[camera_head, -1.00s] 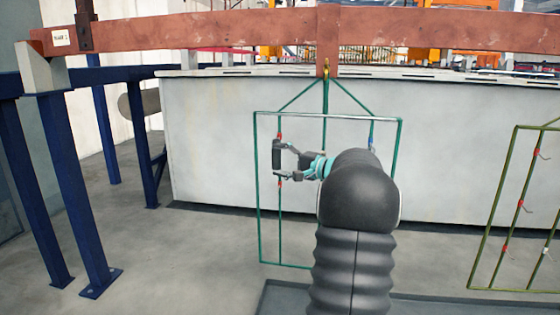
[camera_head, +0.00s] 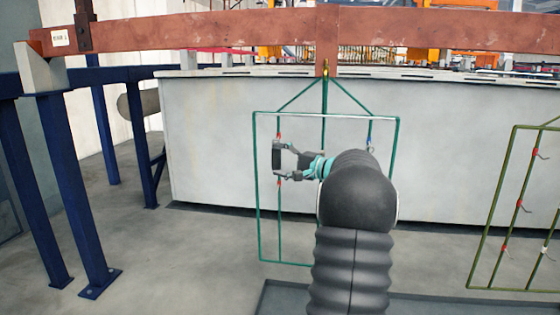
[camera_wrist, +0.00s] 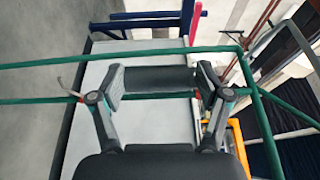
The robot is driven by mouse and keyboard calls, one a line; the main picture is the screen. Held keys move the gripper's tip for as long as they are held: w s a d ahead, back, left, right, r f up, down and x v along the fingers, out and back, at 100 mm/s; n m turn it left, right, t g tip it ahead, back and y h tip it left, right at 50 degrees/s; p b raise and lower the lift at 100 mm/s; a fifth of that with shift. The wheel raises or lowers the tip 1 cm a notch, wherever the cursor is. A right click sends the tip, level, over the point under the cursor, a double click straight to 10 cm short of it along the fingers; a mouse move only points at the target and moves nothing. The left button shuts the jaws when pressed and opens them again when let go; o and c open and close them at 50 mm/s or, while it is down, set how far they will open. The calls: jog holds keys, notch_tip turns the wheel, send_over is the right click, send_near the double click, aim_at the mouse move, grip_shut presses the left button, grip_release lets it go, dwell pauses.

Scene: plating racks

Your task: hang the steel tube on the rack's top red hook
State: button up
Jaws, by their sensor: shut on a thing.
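My gripper (camera_head: 282,160) is shut on the steel tube (camera_head: 276,157), a short dark cylinder held upright in the head view. In the wrist view the tube (camera_wrist: 158,79) spans the gap between the two fingers. The green rack (camera_head: 256,200) hangs behind it, and the tube overlaps the rack's left inner rod. The top red hook (camera_head: 279,136) shows as a small red spot at the tube's upper end. A lower red hook (camera_head: 279,183) is just below the gripper; its bent wire (camera_wrist: 66,88) shows in the wrist view. Whether the tube touches a hook is unclear.
A blue hook (camera_head: 370,139) is on the rack's right rod, near my arm. The rack hangs from a red-brown beam (camera_head: 200,32) before a pale tank (camera_head: 220,120). Another rack (camera_head: 480,225) hangs at right. Blue posts (camera_head: 75,190) stand left; floor between is clear.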

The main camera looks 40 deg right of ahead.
jog(key=shift+w+f, duration=0.1)
jog(key=shift+f, duration=0.05)
jog(key=o, duration=1.2)
jog(key=shift+o, duration=0.2)
